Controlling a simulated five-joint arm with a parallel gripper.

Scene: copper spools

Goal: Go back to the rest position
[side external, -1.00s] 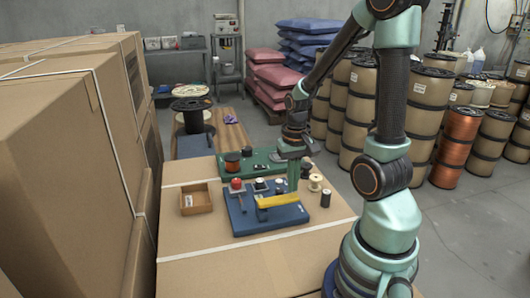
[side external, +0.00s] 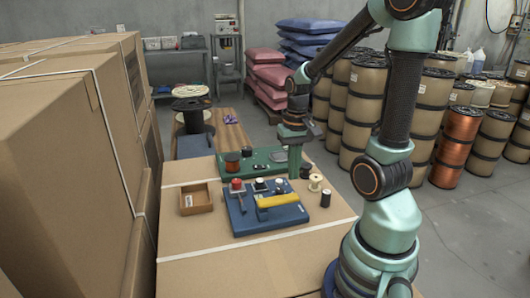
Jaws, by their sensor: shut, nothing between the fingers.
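My gripper (side external: 294,165) shows in the side external view at the end of my arm. It points down above the far right part of the carton-top work surface, beside the green board (side external: 262,160). Its fingers look closed with nothing held. The blue board (side external: 268,221) lies nearer the camera, with a yellow bar (side external: 278,200) and several small parts on it. My gripper is apart from the yellow bar.
A pale spool (side external: 315,183) and a dark spool (side external: 325,199) stand right of the boards. A small open cardboard box (side external: 196,199) sits at left. Tall cartons (side external: 70,150) rise on the left. Large copper spools (side external: 460,138) stand behind at right.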

